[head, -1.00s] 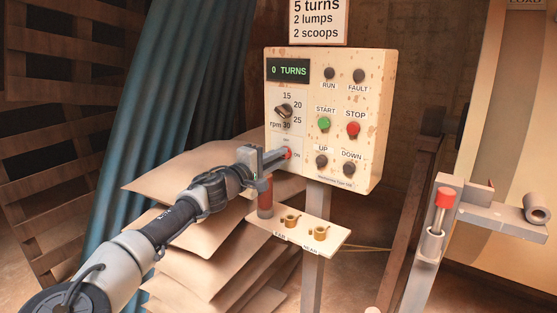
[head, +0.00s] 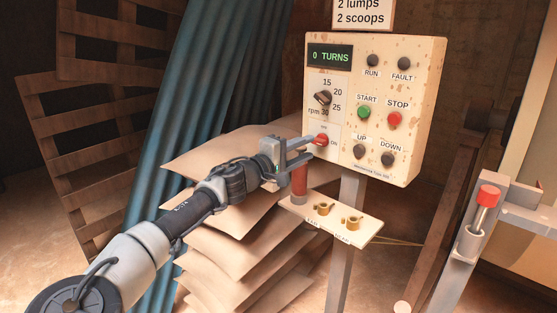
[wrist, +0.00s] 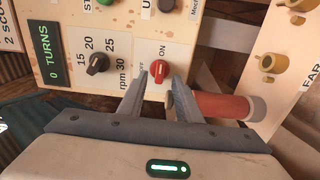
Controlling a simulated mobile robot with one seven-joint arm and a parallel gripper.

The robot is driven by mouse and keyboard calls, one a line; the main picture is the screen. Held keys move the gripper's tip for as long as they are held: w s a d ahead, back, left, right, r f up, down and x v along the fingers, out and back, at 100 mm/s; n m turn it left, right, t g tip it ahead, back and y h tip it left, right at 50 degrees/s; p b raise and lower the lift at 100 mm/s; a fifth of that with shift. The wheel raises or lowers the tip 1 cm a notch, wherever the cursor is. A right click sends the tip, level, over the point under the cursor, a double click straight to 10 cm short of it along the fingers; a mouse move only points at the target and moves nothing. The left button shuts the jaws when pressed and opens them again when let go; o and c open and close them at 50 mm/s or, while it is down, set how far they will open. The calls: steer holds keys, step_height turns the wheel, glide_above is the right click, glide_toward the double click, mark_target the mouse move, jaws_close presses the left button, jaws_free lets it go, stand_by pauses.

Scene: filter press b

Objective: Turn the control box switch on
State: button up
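The control box (head: 427,110) is a cream, rust-spotted panel on a post in the head view. Its red switch (head: 321,140) sits at the lower left, with an OFF label above it and ON to its right. The switch also shows in the wrist view (wrist: 160,70). Which label it points to is too small to tell surely. My gripper (head: 311,149) is open at the switch. In the wrist view my two fingers (wrist: 160,78) are apart, with the switch between or just beyond their tips. The display (head: 330,57) reads 0 TURNS.
The rpm knob (head: 322,97), green START (head: 364,112) and red STOP (head: 394,119) buttons are near. A red cylinder (head: 299,182) stands just below my fingers on a shelf (head: 360,232) with brass cups (head: 352,223). Stacked sacks (head: 235,215) lie beneath my arm.

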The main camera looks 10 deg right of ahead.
steer(key=p+v, duration=0.1)
steer(key=v, duration=1.1)
steer(key=shift+s+a, duration=0.15)
steer(key=shift+a, duration=0.05)
